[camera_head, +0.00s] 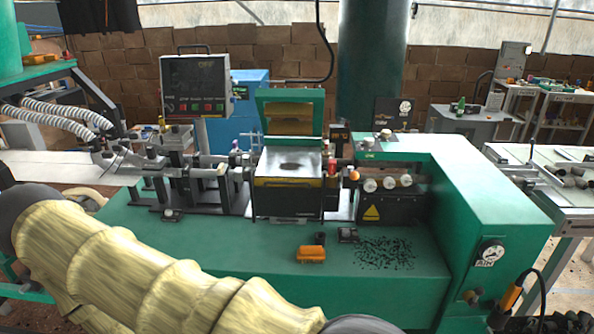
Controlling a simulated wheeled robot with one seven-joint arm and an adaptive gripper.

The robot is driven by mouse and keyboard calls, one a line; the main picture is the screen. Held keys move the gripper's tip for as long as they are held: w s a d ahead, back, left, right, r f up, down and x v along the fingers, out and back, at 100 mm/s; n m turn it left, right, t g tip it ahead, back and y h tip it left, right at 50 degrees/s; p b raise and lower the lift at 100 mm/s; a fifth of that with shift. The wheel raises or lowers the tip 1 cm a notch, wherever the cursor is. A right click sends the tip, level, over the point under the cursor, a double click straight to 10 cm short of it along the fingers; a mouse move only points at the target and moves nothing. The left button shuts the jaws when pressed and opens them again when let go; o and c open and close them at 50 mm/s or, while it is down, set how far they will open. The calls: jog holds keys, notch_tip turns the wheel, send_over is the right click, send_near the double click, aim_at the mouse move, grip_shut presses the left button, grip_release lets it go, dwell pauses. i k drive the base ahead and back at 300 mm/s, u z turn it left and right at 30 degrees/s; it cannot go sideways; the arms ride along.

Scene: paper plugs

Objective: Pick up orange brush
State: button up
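The orange brush (311,253) is a small block lying on the green machine bed (210,245), near its front edge and right of centre. It has a darker lower edge. It lies just in front of a small black block, and nothing touches it from above. I cannot make out my gripper's fingers in this view. A thick yellow sleeved limb, which appears to be my arm, crosses the lower left and hides part of the bed's front.
Behind stands a machine box with a raised green lid (290,105). A tall green housing (490,200) bounds the right. The bed left of the brush is clear.

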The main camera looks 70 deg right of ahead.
aim_at(316, 254)
jog(key=i, duration=1.75)
jog(key=z, duration=2.65)
